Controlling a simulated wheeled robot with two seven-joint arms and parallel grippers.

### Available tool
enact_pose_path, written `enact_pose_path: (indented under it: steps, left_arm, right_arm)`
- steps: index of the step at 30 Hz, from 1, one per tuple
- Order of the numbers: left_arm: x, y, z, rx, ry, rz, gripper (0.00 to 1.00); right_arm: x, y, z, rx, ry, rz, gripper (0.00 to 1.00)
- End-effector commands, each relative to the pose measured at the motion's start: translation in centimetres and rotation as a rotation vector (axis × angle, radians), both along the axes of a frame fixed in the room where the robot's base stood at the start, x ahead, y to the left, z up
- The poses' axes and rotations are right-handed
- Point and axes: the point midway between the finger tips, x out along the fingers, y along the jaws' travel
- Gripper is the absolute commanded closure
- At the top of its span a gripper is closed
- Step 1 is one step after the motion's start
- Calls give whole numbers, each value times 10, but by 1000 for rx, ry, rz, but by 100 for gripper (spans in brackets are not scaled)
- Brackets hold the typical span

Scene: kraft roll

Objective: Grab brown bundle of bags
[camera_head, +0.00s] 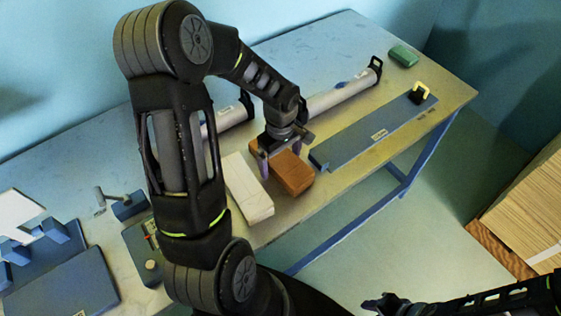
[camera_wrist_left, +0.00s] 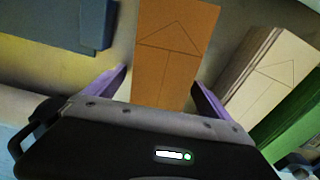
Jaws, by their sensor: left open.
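The brown bundle of bags (camera_head: 293,173) lies on the table, right of a white bundle (camera_head: 247,188). My left gripper (camera_head: 281,160) is over the brown bundle, pointing down, with its purple fingers apart. In the left wrist view, the brown bundle (camera_wrist_left: 172,52) runs up between the open fingers of my left gripper (camera_wrist_left: 160,85), and the white bundle (camera_wrist_left: 268,68) lies to its right. I cannot tell whether the fingers touch the brown bundle. Part of my right arm shows at the bottom right, with what seems to be its gripper (camera_head: 385,303) near the lower edge, jaws unclear.
A long blue-grey board (camera_head: 372,133) with a black and yellow piece (camera_head: 420,92) lies right of the brown bundle. Pale rolls (camera_head: 340,94) lie behind, near a green block (camera_head: 403,56). Blue fixtures (camera_head: 62,287) stand at left. Stacked cardboard (camera_head: 525,205) stands beyond the table at right.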

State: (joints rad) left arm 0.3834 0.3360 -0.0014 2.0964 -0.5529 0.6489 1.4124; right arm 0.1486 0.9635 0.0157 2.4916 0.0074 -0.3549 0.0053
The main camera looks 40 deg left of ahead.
Motion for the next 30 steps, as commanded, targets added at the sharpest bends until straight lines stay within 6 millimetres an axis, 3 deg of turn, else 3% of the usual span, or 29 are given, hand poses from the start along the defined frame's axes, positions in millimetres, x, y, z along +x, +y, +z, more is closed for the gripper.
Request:
enact_pose_path:
  steps: [9, 30]
  left_arm:
    - [0, 0, 0, 0, 0, 0, 7]
    - [0, 0, 0, 0, 0, 0, 64]
  right_arm:
    - [0, 0, 0, 0, 0, 0, 64]
    - [0, 0, 0, 0, 0, 0, 64]
